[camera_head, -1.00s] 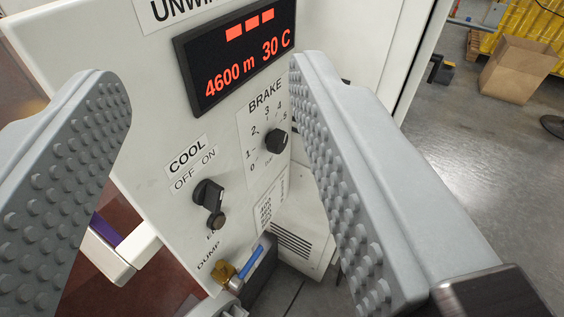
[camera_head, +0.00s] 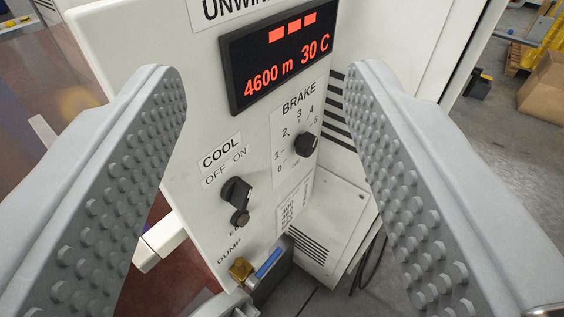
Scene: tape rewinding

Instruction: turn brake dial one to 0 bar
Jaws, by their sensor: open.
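The brake dial (camera_head: 306,145) is a small black knob on the white panel, below the word BRAKE and beside a printed scale from 0 to 5. Its pointer appears to face the upper right, toward the high numbers. My gripper (camera_head: 258,85) is open and empty. Its two grey studded fingers stand wide apart, one on each side of the panel's controls. The dial lies between them in the picture, nearer the right finger, and neither finger touches it.
A black COOL switch (camera_head: 237,194) sits lower left of the dial. A display (camera_head: 279,58) reads 4600 m and 30 C above. A brass valve with a blue handle (camera_head: 268,262) juts out below. A cardboard box (camera_head: 544,92) stands on the floor far right.

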